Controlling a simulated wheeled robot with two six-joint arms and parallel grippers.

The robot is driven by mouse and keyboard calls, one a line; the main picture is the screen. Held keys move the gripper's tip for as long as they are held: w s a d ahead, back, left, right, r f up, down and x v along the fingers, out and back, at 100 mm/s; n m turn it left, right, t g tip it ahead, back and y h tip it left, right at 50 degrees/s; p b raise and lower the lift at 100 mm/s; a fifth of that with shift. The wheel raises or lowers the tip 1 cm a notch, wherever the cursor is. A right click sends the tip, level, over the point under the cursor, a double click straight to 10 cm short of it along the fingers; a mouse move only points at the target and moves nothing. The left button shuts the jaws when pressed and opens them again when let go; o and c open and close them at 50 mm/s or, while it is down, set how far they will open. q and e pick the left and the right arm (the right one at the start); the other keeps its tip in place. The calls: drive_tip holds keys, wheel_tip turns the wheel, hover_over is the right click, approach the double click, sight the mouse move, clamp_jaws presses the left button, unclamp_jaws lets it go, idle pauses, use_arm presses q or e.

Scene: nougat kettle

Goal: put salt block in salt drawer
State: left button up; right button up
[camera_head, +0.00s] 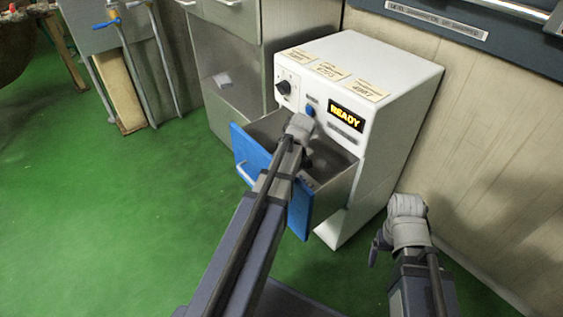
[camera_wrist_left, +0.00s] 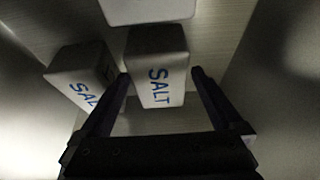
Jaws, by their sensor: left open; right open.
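The drawer with a blue front (camera_head: 256,158) is pulled out of the white machine (camera_head: 390,62). My left arm reaches over it, and its wrist hides part of the inside. In the left wrist view, my left gripper (camera_wrist_left: 160,74) is open, its dark fingertips on either side of a white salt block (camera_wrist_left: 158,62) lettered in blue. A second salt block (camera_wrist_left: 80,72) lies tilted to the left of it. A third pale block (camera_wrist_left: 148,10), its face unlettered where visible, is cut off at the top. My right gripper (camera_head: 378,246) is apart from the drawer, at the lower right.
The machine has a knob (camera_head: 284,87), a blue button (camera_head: 309,111) and a lit READY display (camera_head: 346,117). A grey cabinet (camera_head: 222,75) stands behind it on the left. A panelled wall (camera_head: 478,150) is on the right. The green floor (camera_head: 110,220) is open at the left.

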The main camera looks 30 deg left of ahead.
use_arm(q)
drive_tip(key=p+v, duration=0.6)
drive_tip(key=v, duration=0.1)
drive_tip(key=shift+r, duration=0.1)
drive_tip(key=shift+d, duration=0.1)
drive_tip(key=shift+c, duration=0.2)
idle(1.5)
